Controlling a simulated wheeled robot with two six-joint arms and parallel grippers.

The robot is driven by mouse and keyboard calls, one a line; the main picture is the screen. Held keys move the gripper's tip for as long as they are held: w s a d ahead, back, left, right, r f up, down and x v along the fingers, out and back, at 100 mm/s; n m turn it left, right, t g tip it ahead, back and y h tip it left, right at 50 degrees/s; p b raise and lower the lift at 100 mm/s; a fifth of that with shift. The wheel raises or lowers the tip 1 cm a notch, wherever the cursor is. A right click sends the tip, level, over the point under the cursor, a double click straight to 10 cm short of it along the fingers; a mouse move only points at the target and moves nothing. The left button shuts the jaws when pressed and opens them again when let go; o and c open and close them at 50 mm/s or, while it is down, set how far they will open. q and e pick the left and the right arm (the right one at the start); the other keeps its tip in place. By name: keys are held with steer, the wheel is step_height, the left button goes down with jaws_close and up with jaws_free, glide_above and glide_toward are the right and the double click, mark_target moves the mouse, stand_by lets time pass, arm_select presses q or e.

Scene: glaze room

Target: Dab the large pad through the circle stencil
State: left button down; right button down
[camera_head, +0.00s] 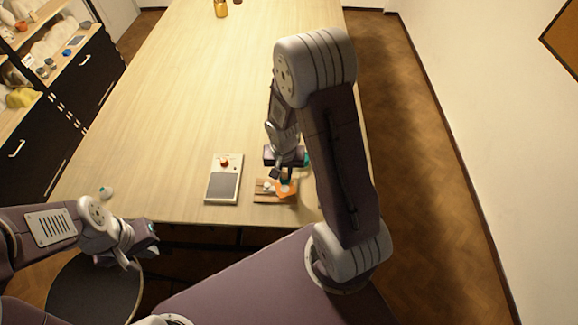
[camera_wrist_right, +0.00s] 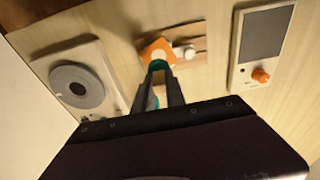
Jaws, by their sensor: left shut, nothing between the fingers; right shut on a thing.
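My right gripper (camera_head: 288,172) is shut at the near edge of an orange plate, which looks like the stencil (camera_head: 288,190). In the right wrist view the teal-tipped fingers (camera_wrist_right: 158,69) meet the edge of the orange stencil (camera_wrist_right: 150,52), over a wooden board (camera_wrist_right: 196,33). A pale patch shows within the orange; whether it is a round opening is unclear. A small white round piece (camera_wrist_right: 184,53), possibly a pad, sits beside the stencil on the board. I cannot tell which piece is the large pad. My left gripper (camera_head: 143,247) is shut and empty, off the table's front left.
A white device with a grey panel and orange knob (camera_head: 224,162) lies left of the board. Another white device with a grey disc (camera_wrist_right: 77,86) shows in the right wrist view. The far tabletop is mostly clear.

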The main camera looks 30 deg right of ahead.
mark_target(284, 179)
steer(key=shift+d+f, duration=0.1)
steer(key=shift+f, duration=0.3)
steer(key=f+b, duration=0.3)
steer(key=shift+s+a+f+b, duration=0.1)
steer(key=shift+a+f+b, duration=0.05)
steer(key=shift+a+b, duration=0.2)
steer(key=shift+d, duration=0.2)
steer(key=shift+a+f, duration=0.1)
steer(key=shift+a+f+b, duration=0.1)
steer(key=shift+f+b, duration=0.05)
steer(key=shift+b, duration=0.15)
steer(key=shift+f+b, duration=0.35)
steer(key=shift+b, duration=0.1)
